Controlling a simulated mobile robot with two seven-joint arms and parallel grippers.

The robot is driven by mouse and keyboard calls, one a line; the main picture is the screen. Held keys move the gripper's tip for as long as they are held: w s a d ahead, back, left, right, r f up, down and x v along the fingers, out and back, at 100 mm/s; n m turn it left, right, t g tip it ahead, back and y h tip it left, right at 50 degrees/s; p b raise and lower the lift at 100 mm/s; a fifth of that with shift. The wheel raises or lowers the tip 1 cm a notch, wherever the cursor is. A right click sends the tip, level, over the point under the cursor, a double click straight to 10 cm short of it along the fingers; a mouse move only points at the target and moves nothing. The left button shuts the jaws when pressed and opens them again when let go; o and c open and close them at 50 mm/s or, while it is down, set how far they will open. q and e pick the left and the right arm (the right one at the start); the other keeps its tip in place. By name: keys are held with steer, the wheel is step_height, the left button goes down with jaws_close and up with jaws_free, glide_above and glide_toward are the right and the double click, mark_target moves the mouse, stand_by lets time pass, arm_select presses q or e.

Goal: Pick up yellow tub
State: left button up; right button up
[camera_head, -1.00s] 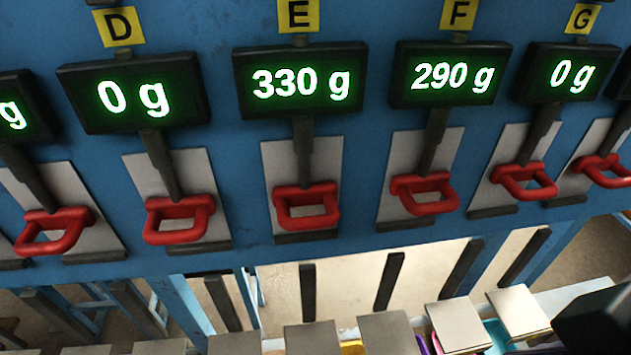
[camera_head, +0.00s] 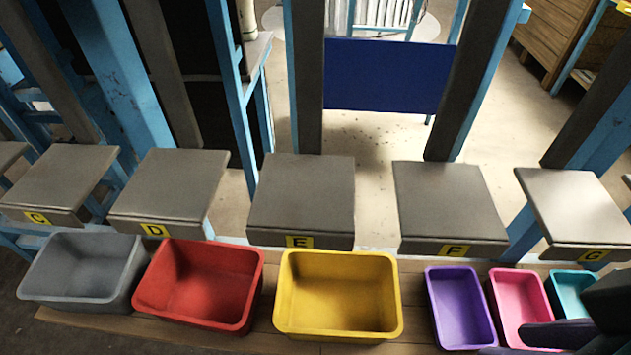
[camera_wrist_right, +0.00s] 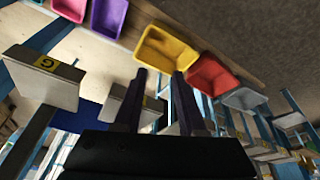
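The yellow tub (camera_head: 338,300) stands upright and looks empty on a wooden board, in front of the plate labelled E. In the right wrist view the yellow tub (camera_wrist_right: 163,50) lies just beyond my fingertips. My right gripper (camera_wrist_right: 160,74) is open there, its two dark fingers apart with nothing between them. In the head view part of my right gripper shows at the lower right, over the pink and teal tubs and apart from the yellow tub. My left gripper is out of view.
Left of the yellow tub stand a red tub (camera_head: 200,283) and a grey tub (camera_head: 83,268). To its right are purple (camera_head: 460,305), pink (camera_head: 520,305) and teal (camera_head: 572,290) tubs. Grey weighing plates (camera_head: 303,195) line the back of the row.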

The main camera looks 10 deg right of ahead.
steer(key=w+a+f+n+y+b, duration=0.1)
steer(key=w+a+f+b, duration=0.1)
steer(key=f+b, duration=1.15)
steer(key=w+a+f+n+y+b, duration=0.1)
steer(key=a+f+b, duration=0.2)
steer(key=f+b, duration=1.05)
steer(key=w+a+f+n+y+b, duration=0.2)
steer(key=w+a+f+n+b, duration=0.35)
steer(key=a+f+b, duration=0.35)
steer(key=n+g+h+p, duration=0.2)
steer(key=n+g+h, duration=0.1)
steer(key=n+h, duration=0.15)
glide_toward(330, 339)
steer(key=shift+n, duration=0.5)
steer(key=f+b, duration=0.8)
steer(key=shift+w+d, duration=0.15)
steer(key=shift+w, duration=0.15)
